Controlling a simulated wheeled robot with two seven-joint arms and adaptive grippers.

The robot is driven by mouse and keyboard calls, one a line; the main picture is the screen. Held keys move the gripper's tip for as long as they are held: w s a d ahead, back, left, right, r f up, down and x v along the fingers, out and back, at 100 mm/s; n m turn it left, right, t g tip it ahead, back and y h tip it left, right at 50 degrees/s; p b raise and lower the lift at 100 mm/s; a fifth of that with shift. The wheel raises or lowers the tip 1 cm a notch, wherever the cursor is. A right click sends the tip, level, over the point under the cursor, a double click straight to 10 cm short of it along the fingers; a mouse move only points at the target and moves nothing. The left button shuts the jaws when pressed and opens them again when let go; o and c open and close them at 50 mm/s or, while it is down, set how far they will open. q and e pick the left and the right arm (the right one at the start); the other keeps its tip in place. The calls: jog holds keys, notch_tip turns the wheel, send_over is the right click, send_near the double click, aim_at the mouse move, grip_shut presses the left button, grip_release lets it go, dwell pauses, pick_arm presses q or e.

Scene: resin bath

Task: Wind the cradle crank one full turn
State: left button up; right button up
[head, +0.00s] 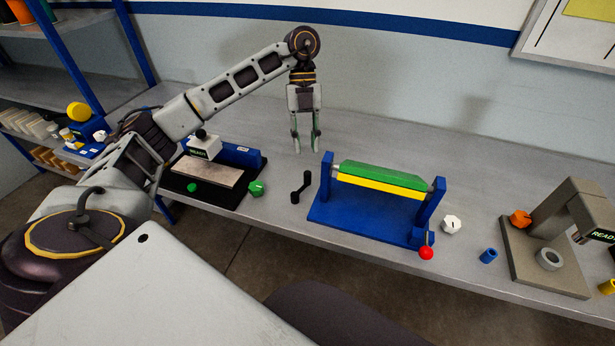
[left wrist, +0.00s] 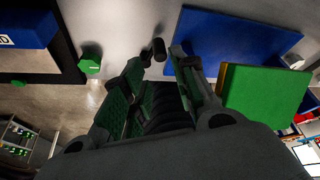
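The cradle has a blue base (head: 345,215) and two blue uprights (head: 326,178) that bear a long green and yellow block (head: 380,180). A small black crank (head: 301,187) is at the cradle's left end; I cannot tell how it joins the upright. My left gripper (head: 307,148) points down above and behind the crank, with its fingers apart and nothing between them. In the left wrist view, the crank's black end (left wrist: 158,48) shows just beyond the fingertips (left wrist: 160,60), apart from them. The green block (left wrist: 262,95) is to the right there. My right gripper is not in view.
A red knob (head: 426,253) is at the cradle's front right. A white knob (head: 451,224) and a blue cylinder (head: 488,256) stand right of it. A grey-brown press (head: 545,240) is farther right. A black-framed station with a green knob (head: 257,188) is left. The bench behind is clear.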

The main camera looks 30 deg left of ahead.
aim_at(307, 172)
pick_arm(q)
jog(key=b+x, duration=0.1)
jog(key=x, duration=0.8)
jog(key=shift+s+d+f, duration=0.1)
jog(key=shift+s+f, duration=0.05)
jog(key=shift+f, duration=0.2)
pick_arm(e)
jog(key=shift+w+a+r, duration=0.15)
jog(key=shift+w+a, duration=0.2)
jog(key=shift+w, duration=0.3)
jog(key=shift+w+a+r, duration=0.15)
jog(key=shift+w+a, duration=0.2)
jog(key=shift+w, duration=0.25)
pick_arm(q)
jog(key=shift+c, duration=0.4)
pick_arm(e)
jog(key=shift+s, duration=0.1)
pick_arm(q)
grip_shut()
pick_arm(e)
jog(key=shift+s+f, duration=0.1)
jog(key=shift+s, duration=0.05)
pick_arm(q)
jog(key=shift+d, duration=0.1)
